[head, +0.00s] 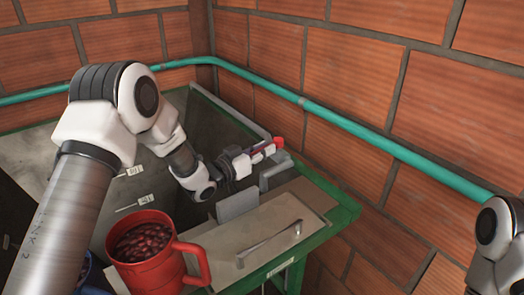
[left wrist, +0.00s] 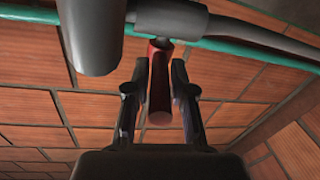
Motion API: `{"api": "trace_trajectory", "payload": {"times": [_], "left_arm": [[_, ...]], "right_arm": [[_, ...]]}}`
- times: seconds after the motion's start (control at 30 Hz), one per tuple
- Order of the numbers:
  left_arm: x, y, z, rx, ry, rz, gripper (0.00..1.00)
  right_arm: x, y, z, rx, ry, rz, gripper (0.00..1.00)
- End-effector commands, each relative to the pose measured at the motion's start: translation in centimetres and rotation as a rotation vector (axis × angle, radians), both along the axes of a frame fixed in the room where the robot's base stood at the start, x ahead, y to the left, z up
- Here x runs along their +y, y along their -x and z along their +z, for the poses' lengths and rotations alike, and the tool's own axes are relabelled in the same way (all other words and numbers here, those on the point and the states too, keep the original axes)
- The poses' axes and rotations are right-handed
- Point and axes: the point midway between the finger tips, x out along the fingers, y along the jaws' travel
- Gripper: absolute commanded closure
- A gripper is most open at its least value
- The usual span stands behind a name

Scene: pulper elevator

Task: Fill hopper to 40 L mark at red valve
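The red valve handle (head: 279,142) shows at the far right of the green-rimmed hopper (head: 336,218). In the left wrist view the red handle (left wrist: 160,90) hangs below a grey pipe, between the fingers of my left gripper (left wrist: 160,100). Those fingers are apart, one on each side, with narrow gaps to the handle. In the head view my left gripper (head: 262,155) reaches across the hopper to the valve. Small white labels with line marks (head: 146,200) show on the hopper's inner wall; their numbers are too small to read. My right gripper is out of view.
A red jug (head: 150,278) full of dark red cherries stands at the front, with a blue container (head: 92,278) partly hidden beside it. A metal cover with a bar handle (head: 268,244) lies right of it. A teal pipe (head: 390,148) runs along the brick walls.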

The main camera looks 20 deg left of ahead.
Motion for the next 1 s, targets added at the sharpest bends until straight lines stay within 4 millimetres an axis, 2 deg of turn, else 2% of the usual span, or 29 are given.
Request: {"api": "trace_trajectory", "payload": {"times": [0.37, 0.73, 1.0], "left_arm": [[0.2, 0.4, -0.1, 0.002, 0.001, 0.0, 0.57], [3.3, 5.8, -0.1, 0.003, 0.002, 0.001, 0.57], [3.5, 6.3, -0.2, 0.002, -0.001, -0.003, 0.57]], "right_arm": [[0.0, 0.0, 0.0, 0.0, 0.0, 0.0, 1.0], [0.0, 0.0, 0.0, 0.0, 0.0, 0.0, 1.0], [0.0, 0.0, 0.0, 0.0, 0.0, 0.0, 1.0]]}}
